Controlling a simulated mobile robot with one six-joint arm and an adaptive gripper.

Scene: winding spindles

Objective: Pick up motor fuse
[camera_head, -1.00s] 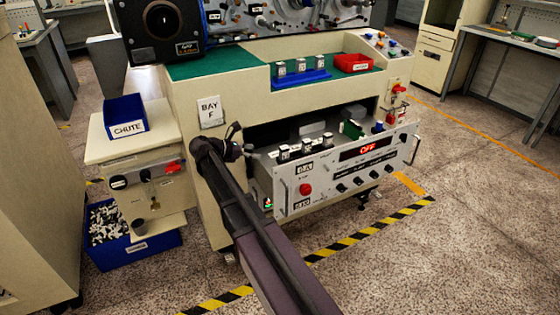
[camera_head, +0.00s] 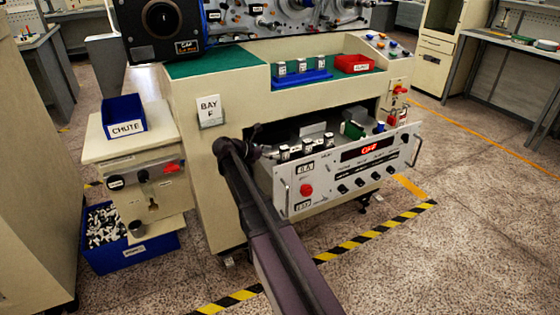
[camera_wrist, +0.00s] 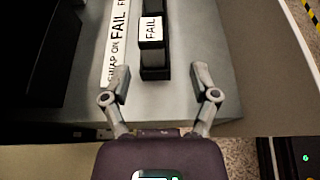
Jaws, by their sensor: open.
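Small dark fuse-like blocks with pale tops (camera_head: 296,149) stand in a row in the open drawer, just behind its front panel, in the head view. None is legibly named as the motor fuse there. In the wrist view a black block with a white FAIL label (camera_wrist: 152,30) stands upright on the grey drawer surface. My gripper (camera_wrist: 160,74) is open and empty. Its two fingers reach toward the block from either side, with clear gaps. In the head view my gripper (camera_head: 264,148) is at the drawer's left end, small and partly hidden by my arm.
The drawer's front panel (camera_head: 350,165) has knobs, a red button and an OFF display. A blue rack (camera_head: 302,80) with several blocks and a red tray (camera_head: 354,63) sit on the shelf above. A blue CHUTE bin (camera_head: 124,116) stands left. A SWAP ON FAIL strip (camera_wrist: 116,42) lies beside the block.

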